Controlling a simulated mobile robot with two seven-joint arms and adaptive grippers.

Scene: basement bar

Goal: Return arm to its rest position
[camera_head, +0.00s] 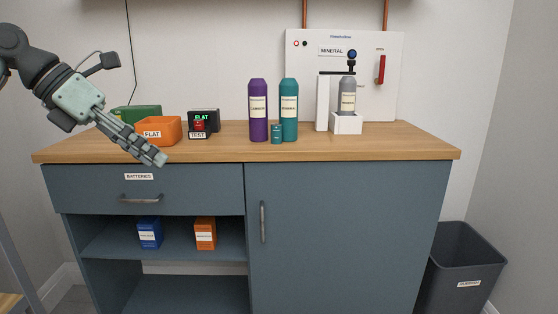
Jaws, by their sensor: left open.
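My left gripper (153,157) reaches in from the upper left. It is above the left part of the wooden counter, in front of the orange FLAT bin, and points down to the right. Its fingers look empty, with nothing between them. The arm (30,60) behind it runs out of the picture at the left edge. My right gripper is not in this view.
The counter (220,150) holds an orange bin (165,128), a green bin (145,112), a tester (203,122), a purple bottle (258,110), a teal bottle (289,110), a small teal battery (277,134) and a dispenser holding a grey bottle (347,97). A dark waste bin (465,265) stands right.

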